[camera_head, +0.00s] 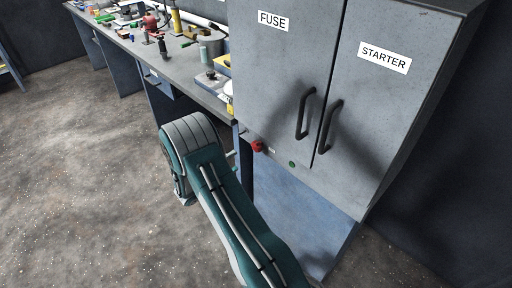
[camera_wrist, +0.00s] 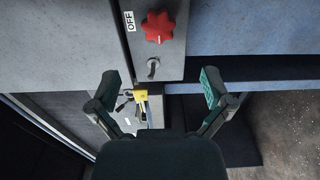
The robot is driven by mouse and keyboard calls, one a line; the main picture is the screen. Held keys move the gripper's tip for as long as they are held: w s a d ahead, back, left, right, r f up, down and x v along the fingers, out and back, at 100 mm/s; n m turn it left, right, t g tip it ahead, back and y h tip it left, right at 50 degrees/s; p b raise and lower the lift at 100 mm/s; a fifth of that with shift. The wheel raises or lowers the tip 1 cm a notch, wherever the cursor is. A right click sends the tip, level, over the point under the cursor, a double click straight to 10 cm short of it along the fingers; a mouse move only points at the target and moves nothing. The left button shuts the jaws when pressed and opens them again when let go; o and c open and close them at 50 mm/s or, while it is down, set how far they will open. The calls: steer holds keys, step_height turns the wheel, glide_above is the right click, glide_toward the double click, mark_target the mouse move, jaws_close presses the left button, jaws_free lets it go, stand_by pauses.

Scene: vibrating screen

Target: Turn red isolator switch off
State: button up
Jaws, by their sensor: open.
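The red isolator switch (camera_wrist: 158,26) is a star-shaped knob on a grey panel in the wrist view, with a white OFF label (camera_wrist: 130,21) to its left. It also shows small in the head view (camera_head: 257,146), low on the grey cabinet's left side. My gripper (camera_wrist: 160,92) is open in the wrist view, one finger on each side. The knob lies beyond the fingertips, above the gap between them in the picture, and nothing is held.
A small metal hook or latch (camera_wrist: 153,68) and a yellow-tagged bunch of keys (camera_wrist: 140,96) sit below the knob. The grey cabinet (camera_head: 285,60) has FUSE and STARTER doors with black handles. A cluttered workbench (camera_head: 185,73) stands to its left. Open floor lies at left.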

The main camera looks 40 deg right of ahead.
mark_target(254, 148)
steer(key=d, duration=1)
steer(key=shift+w+d, duration=0.25)
steer(key=shift+w, duration=0.15)
steer(key=shift+a, duration=0.1)
steer(key=c, duration=1.1)
